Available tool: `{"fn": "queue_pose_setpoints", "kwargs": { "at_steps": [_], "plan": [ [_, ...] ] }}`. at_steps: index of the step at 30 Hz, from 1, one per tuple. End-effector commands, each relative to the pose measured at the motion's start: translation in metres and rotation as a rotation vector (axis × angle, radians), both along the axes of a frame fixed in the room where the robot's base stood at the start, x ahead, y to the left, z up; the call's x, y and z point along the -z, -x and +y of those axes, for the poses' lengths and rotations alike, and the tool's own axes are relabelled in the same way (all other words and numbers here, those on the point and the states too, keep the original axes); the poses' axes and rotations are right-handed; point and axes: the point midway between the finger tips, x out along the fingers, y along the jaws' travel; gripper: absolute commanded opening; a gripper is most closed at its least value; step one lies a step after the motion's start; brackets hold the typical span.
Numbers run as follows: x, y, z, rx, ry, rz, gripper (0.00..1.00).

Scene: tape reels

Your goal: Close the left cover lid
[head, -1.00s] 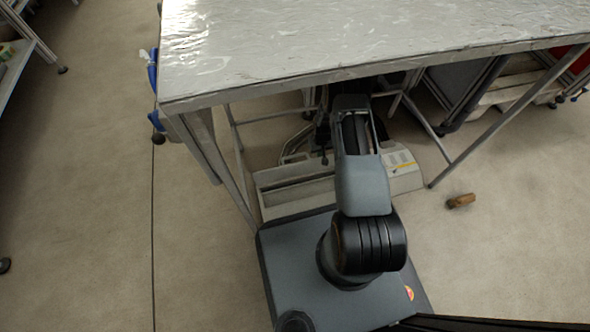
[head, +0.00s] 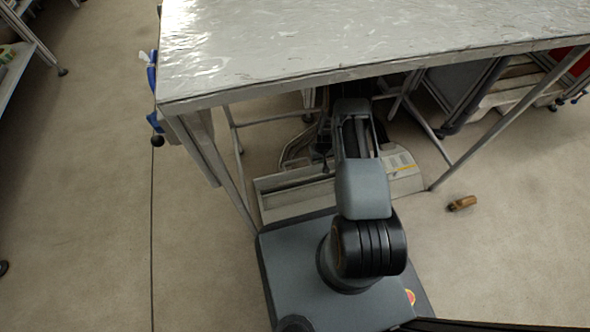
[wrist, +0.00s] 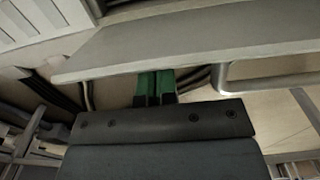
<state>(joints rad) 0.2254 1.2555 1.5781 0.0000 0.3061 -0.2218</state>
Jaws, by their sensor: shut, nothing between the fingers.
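In the wrist view, the green fingers of my gripper (wrist: 155,86) are shut with nothing between them. Their tips run up to the edge of a flat grey panel (wrist: 190,42) that crosses the view and hides what lies past it. I cannot tell whether they touch it, or whether this panel is the left cover lid. In the head view, my arm reaches forward under the table and my gripper is hidden there. No cover lid can be made out for certain in the head view.
A metal-topped table (head: 350,45) overhangs my arm. A low beige unit (head: 293,195) lies under it. A metal tube (wrist: 270,78) runs to the right of my fingers. A small brown object (head: 461,203) lies on the floor at right. Floor at left is open.

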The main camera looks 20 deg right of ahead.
Motion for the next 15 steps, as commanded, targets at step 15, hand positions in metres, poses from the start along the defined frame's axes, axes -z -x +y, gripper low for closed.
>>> {"fn": "queue_pose_setpoints", "kwargs": {
  "at_steps": [15],
  "plan": [
    [0.001,0.029,0.001,0.0,-0.001,0.005,0.0]
  ]
}}
